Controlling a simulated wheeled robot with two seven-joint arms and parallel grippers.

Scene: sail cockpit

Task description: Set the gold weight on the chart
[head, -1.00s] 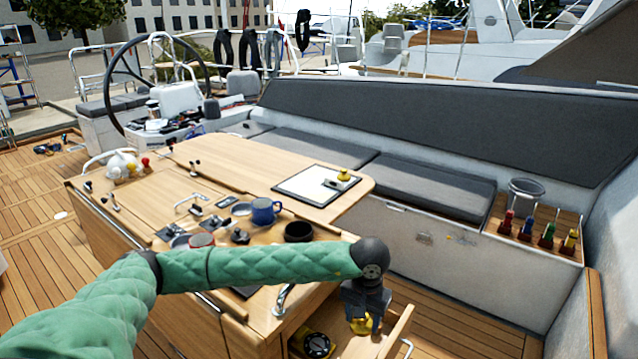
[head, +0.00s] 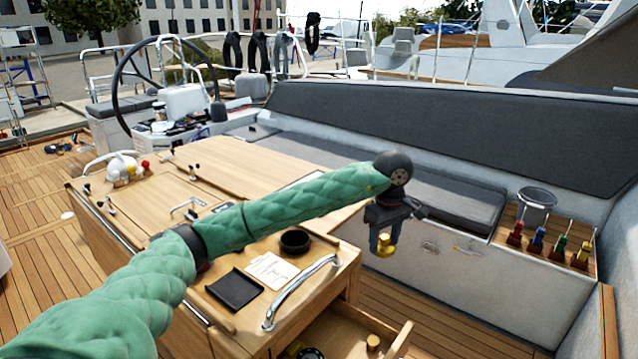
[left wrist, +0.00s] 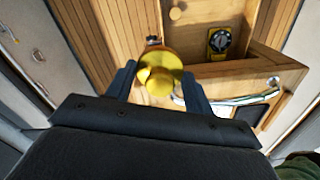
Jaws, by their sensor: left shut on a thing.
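The gold weight (head: 385,246) is a small brass-yellow piece held in my left gripper (head: 384,238). The gripper is shut on it, high over the floor to the right of the table's front end, above and beyond the open drawer. In the left wrist view the weight (left wrist: 158,70) sits between the two dark fingers. The white chart lies on the table's far right part; my left forearm hides nearly all of it, and only a pale sliver (head: 303,181) shows. My right gripper is not in view.
The open drawer (head: 345,335) holds a yellow instrument with a round dial (left wrist: 219,42) and a small round wooden piece (head: 373,342). On the table are a black round bowl (head: 296,241), a black tray (head: 234,289), a paper (head: 271,270) and a steel handrail (head: 297,293).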

